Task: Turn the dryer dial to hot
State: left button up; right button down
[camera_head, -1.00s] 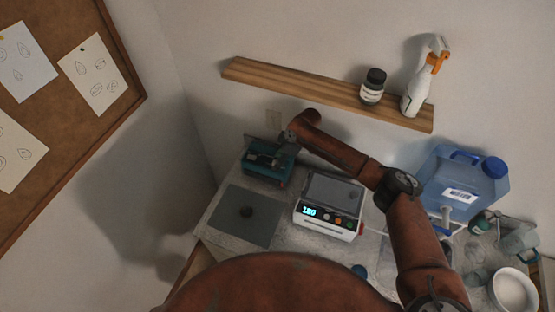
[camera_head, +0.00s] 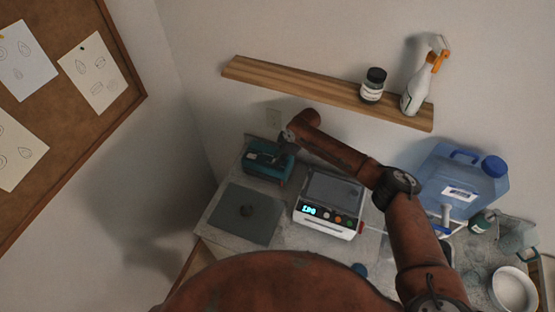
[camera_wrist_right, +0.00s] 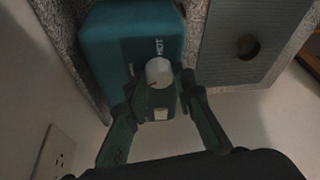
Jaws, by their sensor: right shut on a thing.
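The dryer (camera_head: 268,163) is a teal box at the back left of the counter, and it also fills the upper left of the right wrist view (camera_wrist_right: 115,40). Its round pale dial (camera_wrist_right: 159,71) sits on the face turned to the wrist camera, beside the printed word HOT. A small dark reddish mark shows low on the dial. My right gripper (camera_wrist_right: 163,86) is shut on the dial, one finger on each side. In the head view the right gripper (camera_head: 281,152) is small and dark at the dryer, and the dial cannot be made out. My left gripper is not in view.
A grey mat (camera_head: 245,228) with a dark round spot lies in front of the dryer. A white device with a lit display (camera_head: 325,217) stands to the right. A blue water container (camera_head: 465,185) stands farther right. A wooden shelf (camera_head: 300,88) runs along the wall above.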

jog(key=shift+r+m+p, duration=0.15)
jog(key=shift+m+p, duration=0.45)
jog(key=shift+p, duration=0.35)
jog(key=m+t+p, duration=0.1)
jog(key=m+p, duration=0.1)
jog(key=p, duration=0.1)
jog(key=m+t+h+p, duration=0.1)
jog(key=m+p, duration=0.2)
jog(key=shift+s+a+r, duration=0.1)
jog(key=shift+s+a, duration=0.05)
jog(key=m+h+p, duration=0.1)
jog(key=m, duration=0.1)
jog(key=shift+s+m+t+p, duration=0.1)
jog(key=shift+m+t+p, duration=0.3)
jog(key=m, duration=0.2)
jog(key=shift+a+f+m+h, duration=0.2)
jog(key=shift+m+h, duration=0.1)
jog(key=shift+h, duration=0.1)
jog(key=m+h, duration=0.1)
jog(key=m, duration=0.3)
jog(key=shift+m+t+h, duration=0.3)
jog(key=shift+t+h, duration=0.1)
jog(key=shift+a+f+m+h, duration=0.1)
jog(key=shift+m+h, duration=0.4)
jog(key=shift+m, duration=0.7)
jog(key=shift+m+h+b, duration=0.45)
jog(key=shift+m+h, duration=0.05)
jog(key=shift+m, duration=1.1)
